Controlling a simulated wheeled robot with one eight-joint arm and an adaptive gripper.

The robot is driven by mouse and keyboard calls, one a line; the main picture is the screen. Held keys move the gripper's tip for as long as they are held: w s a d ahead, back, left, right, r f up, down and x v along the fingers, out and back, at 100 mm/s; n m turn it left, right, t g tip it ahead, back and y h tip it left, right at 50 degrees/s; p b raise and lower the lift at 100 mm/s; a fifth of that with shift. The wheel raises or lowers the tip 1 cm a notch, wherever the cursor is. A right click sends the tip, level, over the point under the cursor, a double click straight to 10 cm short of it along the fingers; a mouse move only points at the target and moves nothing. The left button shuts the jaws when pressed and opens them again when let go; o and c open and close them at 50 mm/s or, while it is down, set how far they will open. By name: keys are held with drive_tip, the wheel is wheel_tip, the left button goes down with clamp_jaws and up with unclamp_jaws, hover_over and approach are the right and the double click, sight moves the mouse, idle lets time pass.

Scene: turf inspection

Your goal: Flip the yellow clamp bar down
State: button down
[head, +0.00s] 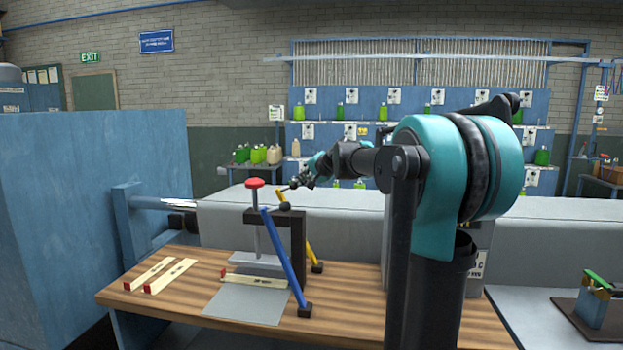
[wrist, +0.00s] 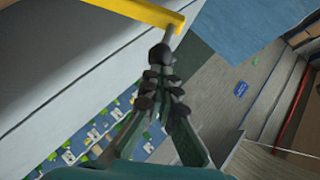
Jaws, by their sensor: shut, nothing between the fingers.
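The yellow clamp bar (head: 309,247) stands raised and tilted beside the dark clamp frame (head: 298,232), its lower end at a black foot on the wooden bench. Part of it is hidden behind the frame. In the wrist view a yellow bar (wrist: 128,12) crosses the top, with a short grey pin at its end. My gripper (head: 293,185) is above the frame, near the bar's upper end. In the wrist view its dark fingertips (wrist: 161,54) are together, just below the pin. Whether they touch it I cannot tell.
A blue bar (head: 283,258) leans in front of the frame, beside a red-knobbed post (head: 255,184). A grey plate (head: 246,304) and several pale strips with red ends (head: 170,275) lie on the bench (head: 345,325). A long grey housing (head: 345,222) runs behind.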

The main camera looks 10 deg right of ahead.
drive_tip(key=w+a+f, duration=0.2)
drive_tip(key=a, duration=0.4)
drive_tip(key=w+a+f+h, duration=0.1)
drive_tip(key=w+a+f, duration=0.1)
drive_tip(key=a, duration=0.4)
drive_tip(key=shift+f+n+g, duration=0.25)
drive_tip(key=shift+n+g, duration=0.05)
drive_tip(key=s+d+r, duration=0.4)
drive_tip(key=s+r, duration=0.3)
drive_tip(key=r, duration=0.3)
drive_tip(key=shift+s, duration=0.3)
drive_tip(key=shift+d, duration=0.1)
